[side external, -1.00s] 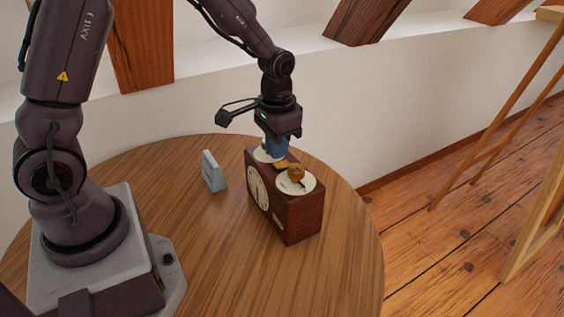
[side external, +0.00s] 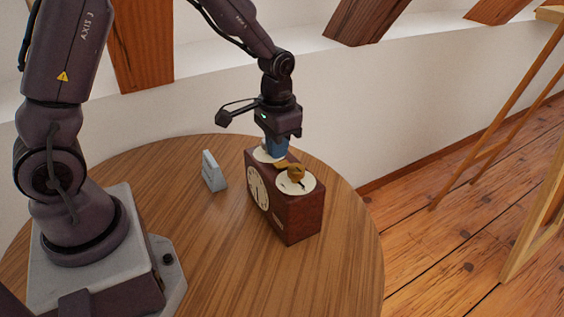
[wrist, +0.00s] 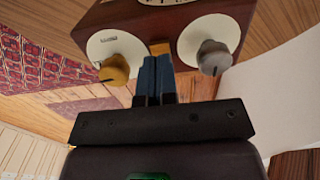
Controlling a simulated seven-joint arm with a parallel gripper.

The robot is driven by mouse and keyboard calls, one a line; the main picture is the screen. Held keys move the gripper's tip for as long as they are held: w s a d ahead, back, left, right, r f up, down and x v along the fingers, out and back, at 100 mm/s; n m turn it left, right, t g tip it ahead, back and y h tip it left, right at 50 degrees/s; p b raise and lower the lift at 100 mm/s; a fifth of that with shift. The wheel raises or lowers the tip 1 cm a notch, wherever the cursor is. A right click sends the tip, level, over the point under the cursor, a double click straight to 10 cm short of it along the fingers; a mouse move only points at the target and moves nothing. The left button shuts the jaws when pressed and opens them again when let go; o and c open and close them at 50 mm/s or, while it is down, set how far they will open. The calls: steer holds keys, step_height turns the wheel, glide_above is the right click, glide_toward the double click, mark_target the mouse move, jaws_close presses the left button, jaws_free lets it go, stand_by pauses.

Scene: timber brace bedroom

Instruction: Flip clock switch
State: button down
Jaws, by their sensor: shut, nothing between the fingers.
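The clock (side external: 303,218) is a dark red-brown wooden box standing on the round table, with a pale dial (side external: 257,188) on one side. Its top bears two cream discs, one with a gold knob (wrist: 114,70) and one with a grey knob (wrist: 214,57). A small orange-gold switch (wrist: 160,47) sits between them. My gripper (side external: 276,155) points down over the clock top, its blue fingers together and empty. In the wrist view the fingertips (wrist: 157,60) are at the switch, between the knobs; whether they touch it, I cannot tell.
A small pale grey upright object (side external: 213,171) stands on the table (side external: 215,255) left of the clock. The table's front is clear. A white wall rises behind, and a wooden easel-like frame (side external: 510,140) stands on the floor at right.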

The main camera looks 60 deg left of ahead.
mark_target(277, 165)
steer(key=shift+f, duration=1.25)
stand_by(0.6)
steer(key=shift+r, duration=3.5)
steer(key=s+d+r+t, duration=0.4)
steer(key=s+r+t, duration=0.1)
steer(key=s+r, duration=0.9)
steer(key=shift+s+t, duration=0.3)
steer(key=shift+s, duration=0.9)
